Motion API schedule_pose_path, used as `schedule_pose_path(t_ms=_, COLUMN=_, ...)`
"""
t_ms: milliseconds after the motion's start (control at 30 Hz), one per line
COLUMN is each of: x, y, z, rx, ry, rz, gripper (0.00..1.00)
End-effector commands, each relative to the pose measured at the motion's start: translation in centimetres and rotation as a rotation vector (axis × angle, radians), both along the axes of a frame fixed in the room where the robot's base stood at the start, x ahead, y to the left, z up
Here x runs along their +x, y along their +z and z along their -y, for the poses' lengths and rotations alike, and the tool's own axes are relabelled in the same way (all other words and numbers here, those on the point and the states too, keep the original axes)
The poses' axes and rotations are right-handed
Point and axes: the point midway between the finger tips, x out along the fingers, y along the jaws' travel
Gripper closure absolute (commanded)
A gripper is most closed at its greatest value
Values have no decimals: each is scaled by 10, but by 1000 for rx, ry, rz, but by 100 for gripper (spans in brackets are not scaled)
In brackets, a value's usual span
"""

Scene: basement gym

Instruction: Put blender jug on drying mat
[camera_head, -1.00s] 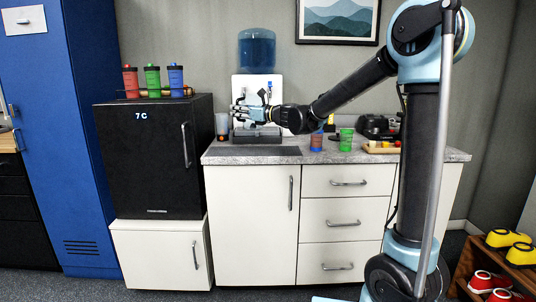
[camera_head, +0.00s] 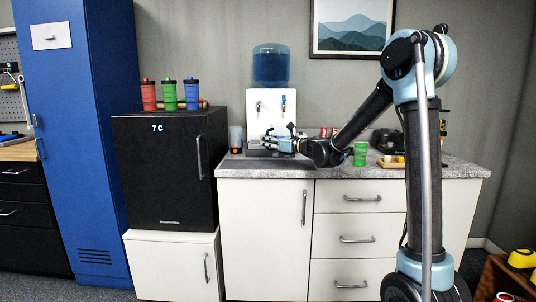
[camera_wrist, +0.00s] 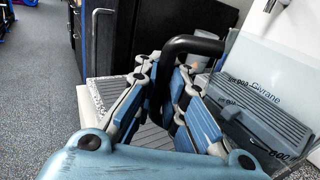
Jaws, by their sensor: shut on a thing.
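My gripper (camera_head: 283,140) is low over the counter in front of the water dispenser. In the wrist view its fingers (camera_wrist: 165,95) are shut around the black handle (camera_wrist: 190,45) of the blender jug. The clear jug body (camera_wrist: 285,65), with lettering on it, shows to the right of the fingers. The jug is hard to make out in the head view. The dark drying mat (camera_head: 262,165) lies at the counter's front left, below my gripper. Its ribbed surface shows under the fingers in the wrist view (camera_wrist: 105,92). I cannot tell whether the jug's base touches it.
The water dispenser (camera_head: 270,105) stands close behind my gripper. A clear cup with orange in it (camera_head: 236,138) is left of it. A green cup (camera_head: 360,154) stands near my forearm. The black fridge (camera_head: 168,175) borders the counter's left end.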

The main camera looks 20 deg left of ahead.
Motion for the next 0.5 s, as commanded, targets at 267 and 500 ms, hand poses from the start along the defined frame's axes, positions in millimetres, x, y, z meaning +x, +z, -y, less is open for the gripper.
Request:
schedule_pose_path(t_ms=267, x=1, y=-31, z=0, rx=0, ry=0, rz=0, gripper=100)
schedule_pose_path(t_ms=500, x=0, y=-43, z=1, rx=0, ry=-1, rz=0, gripper=100)
